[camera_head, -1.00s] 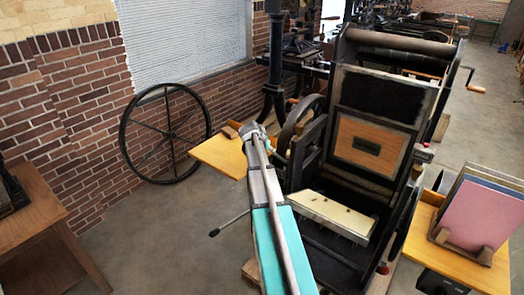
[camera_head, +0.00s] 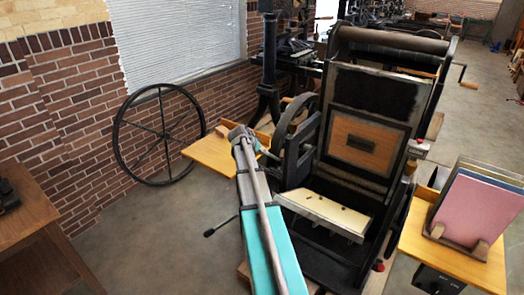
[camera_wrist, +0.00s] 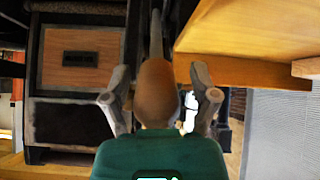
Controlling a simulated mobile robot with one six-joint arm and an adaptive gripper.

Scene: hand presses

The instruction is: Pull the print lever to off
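A brown wooden handle (camera_wrist: 157,92) on a grey metal rod (camera_wrist: 156,35) stands between my fingers in the wrist view; it appears to be the print lever's grip. My gripper (camera_wrist: 162,105) has one finger on each side of it, with visible gaps, so it is open around the handle and not closed on it. In the head view my gripper (camera_head: 240,134) is at the left side of the black hand press (camera_head: 385,95), and the handle cannot be made out there. A thin rod with a black knob (camera_head: 209,232) sticks out left of my arm.
A wooden side board (camera_head: 208,156) lies left of the press, close to my gripper; it also shows in the wrist view (camera_wrist: 235,70). A spoked wheel (camera_head: 160,134) leans on the brick wall. A right-hand board (camera_head: 455,260) carries a pink panel (camera_head: 478,215).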

